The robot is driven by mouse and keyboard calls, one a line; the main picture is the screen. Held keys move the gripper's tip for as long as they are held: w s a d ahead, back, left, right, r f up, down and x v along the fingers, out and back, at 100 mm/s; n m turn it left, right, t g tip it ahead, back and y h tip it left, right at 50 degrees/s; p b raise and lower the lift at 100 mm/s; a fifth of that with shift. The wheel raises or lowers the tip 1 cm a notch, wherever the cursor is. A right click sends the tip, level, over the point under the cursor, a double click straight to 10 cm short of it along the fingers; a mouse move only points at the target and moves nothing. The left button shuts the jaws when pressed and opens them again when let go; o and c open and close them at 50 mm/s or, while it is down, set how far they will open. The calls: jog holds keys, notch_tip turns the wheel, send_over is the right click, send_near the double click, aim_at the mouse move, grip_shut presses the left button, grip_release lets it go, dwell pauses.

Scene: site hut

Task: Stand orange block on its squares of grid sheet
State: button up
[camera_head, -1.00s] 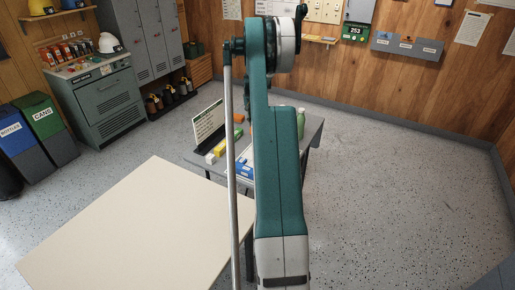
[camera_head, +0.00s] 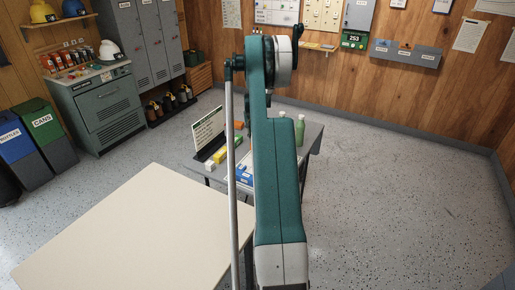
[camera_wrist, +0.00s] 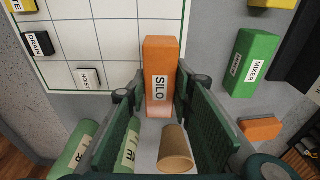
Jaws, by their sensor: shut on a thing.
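The orange block (camera_wrist: 158,60) labelled SILO is between the jaws of my gripper (camera_wrist: 161,92) in the wrist view, and the jaws are shut on it. The white grid sheet (camera_wrist: 117,38) lies at upper left in the wrist view. The block's top end is close to the sheet's right edge in the picture; I cannot tell its height above the table. A black-labelled DRAIN block (camera_wrist: 38,44) and a white HOIST block (camera_wrist: 88,78) are on the sheet. In the head view my arm hides the gripper and the held block.
A green MIXER block (camera_wrist: 252,62) and another orange piece (camera_wrist: 260,129) lie right of the sheet. A brown cylinder (camera_wrist: 175,150) and green bottles (camera_wrist: 73,150) are near my jaws in the wrist view. A sign board (camera_head: 209,133) stands on the table's left. A bare cream tabletop (camera_head: 135,235) is nearer.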

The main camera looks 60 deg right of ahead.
jog(key=shift+f, duration=0.1)
jog(key=shift+f+b, duration=0.35)
jog(key=shift+f, duration=1.5)
jog(key=shift+f, duration=0.2)
jog(key=o, duration=1)
jog(key=shift+c, duration=0.2)
jog(key=shift+r, duration=0.25)
jog(key=r, duration=0.4)
jog(key=a+r+p, duration=0.1)
jog(key=r, duration=0.3)
jog(key=r+p, duration=0.1)
jog(key=r, duration=0.3)
jog(key=shift+a, duration=0.2)
